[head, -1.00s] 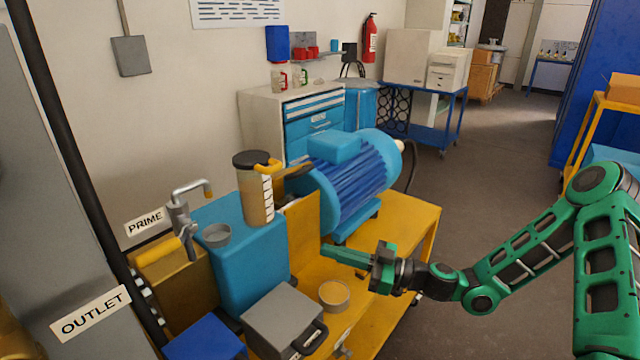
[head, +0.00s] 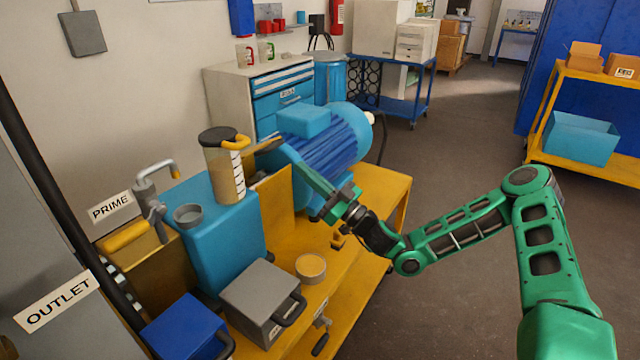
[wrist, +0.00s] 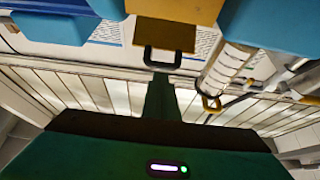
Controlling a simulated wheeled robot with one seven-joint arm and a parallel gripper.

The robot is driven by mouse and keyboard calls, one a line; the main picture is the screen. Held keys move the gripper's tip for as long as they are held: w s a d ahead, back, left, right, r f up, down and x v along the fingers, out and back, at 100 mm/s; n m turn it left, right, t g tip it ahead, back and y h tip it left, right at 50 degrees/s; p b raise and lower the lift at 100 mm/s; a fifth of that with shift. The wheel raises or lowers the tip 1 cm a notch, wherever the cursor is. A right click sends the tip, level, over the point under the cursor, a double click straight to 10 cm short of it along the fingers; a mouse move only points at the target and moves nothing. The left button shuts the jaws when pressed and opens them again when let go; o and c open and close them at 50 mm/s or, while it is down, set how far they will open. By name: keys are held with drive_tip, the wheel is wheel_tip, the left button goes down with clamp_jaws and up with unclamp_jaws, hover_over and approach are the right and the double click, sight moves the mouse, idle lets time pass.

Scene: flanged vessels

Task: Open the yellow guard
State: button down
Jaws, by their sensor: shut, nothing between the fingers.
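The yellow guard (head: 277,205) stands between the blue pump block (head: 222,232) and the blue motor (head: 322,145). A dark handle-like piece shows near its top, by the motor. In the wrist view, which looks upside down, a brownish-yellow plate (wrist: 165,33) with a black loop handle (wrist: 162,60) lies ahead of my fingers. I cannot tell how far the guard is raised. My gripper (head: 303,170) is shut and empty, its fingers pointing up and left in front of the motor, to the right of the guard. Contact with the guard is not clear.
A clear jug (head: 225,172) with a yellow handle stands on the pump block, left of the guard. A grey box (head: 262,298) and a round tan tub (head: 311,267) sit on the yellow base in front. Floor to the right is open.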

drive_tip(key=x, duration=0.6)
drive_tip(key=shift+w+a+r, duration=0.2)
drive_tip(key=shift+a, duration=0.05)
